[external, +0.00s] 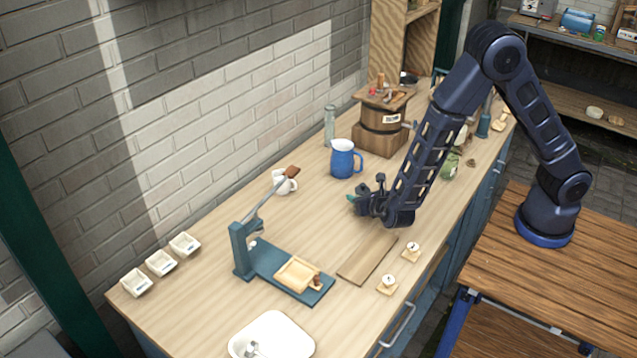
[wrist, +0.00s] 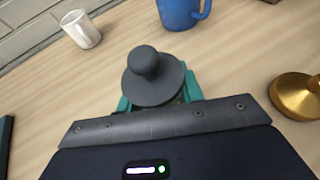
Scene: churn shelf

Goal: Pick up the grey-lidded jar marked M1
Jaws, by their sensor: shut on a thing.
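A jar with a round grey lid and a ball-shaped knob (wrist: 152,75) sits between the teal fingers of my gripper (wrist: 158,102) in the wrist view. My gripper is shut on it. The lid hides nearly all of the jar's body, and no M1 mark shows. In the external view my gripper (external: 364,200) is low over the middle of the wooden counter, in front of the blue mug (external: 342,161). The jar is mostly hidden there by the gripper. I cannot tell whether the jar touches the counter.
A white cup (external: 285,184) stands left of the gripper, and a blue lever press (external: 262,262) is nearer. A flat board (external: 367,259) lies in front. A wooden barrel (external: 381,117) stands behind. A brass object (wrist: 299,97) is close at right in the wrist view.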

